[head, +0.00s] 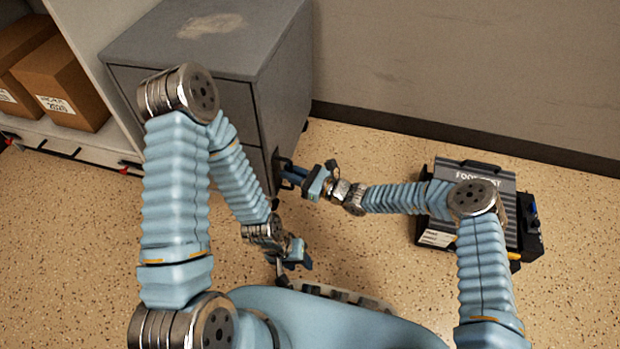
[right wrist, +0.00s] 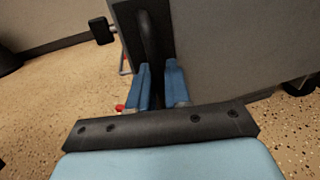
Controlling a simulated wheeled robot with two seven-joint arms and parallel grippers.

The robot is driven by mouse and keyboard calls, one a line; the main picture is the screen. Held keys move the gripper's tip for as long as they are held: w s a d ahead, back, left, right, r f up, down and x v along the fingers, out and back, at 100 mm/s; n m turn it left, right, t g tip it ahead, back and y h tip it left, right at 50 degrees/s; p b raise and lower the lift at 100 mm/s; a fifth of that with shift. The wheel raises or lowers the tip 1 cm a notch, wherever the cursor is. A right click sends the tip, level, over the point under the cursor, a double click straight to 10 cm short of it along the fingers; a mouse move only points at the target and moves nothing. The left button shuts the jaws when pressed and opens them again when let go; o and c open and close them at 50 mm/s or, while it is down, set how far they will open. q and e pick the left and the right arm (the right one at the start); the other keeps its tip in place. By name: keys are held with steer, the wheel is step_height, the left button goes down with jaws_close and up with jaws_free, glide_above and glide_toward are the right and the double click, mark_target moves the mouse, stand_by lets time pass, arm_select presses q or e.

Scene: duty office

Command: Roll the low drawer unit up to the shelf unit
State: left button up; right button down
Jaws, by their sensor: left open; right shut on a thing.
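The low grey drawer unit (head: 190,45) stands at the top middle of the head view, with a pale worn patch on its top. The white shelf unit (head: 92,22) is to its left, close beside it; my arm hides part of the space between. My right gripper (head: 287,177) is shut on the drawer unit's dark handle (head: 281,159) at its front right edge. In the right wrist view, the blue fingers of this gripper (right wrist: 158,88) sit on both sides of the handle (right wrist: 149,40). My left gripper (head: 293,262) is open and empty, low over the floor.
Cardboard boxes (head: 62,85) sit on the shelf. A dark footrest (head: 478,172) and another black item (head: 533,238) lie on the floor at right, partly under my right arm. A wall with dark skirting (head: 370,118) runs behind. Speckled floor between is clear.

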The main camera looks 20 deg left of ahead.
steer(key=shift+a, duration=1.05)
steer(key=shift+s, duration=0.1)
steer(key=c, duration=1.3)
jaws_free()
steer(key=shift+a, duration=0.1)
steer(key=shift+c, duration=0.2)
steer(key=shift+d, duration=0.25)
steer(key=s+d+p, duration=0.2)
steer(key=d, duration=1.1)
steer(key=shift+s, duration=0.3)
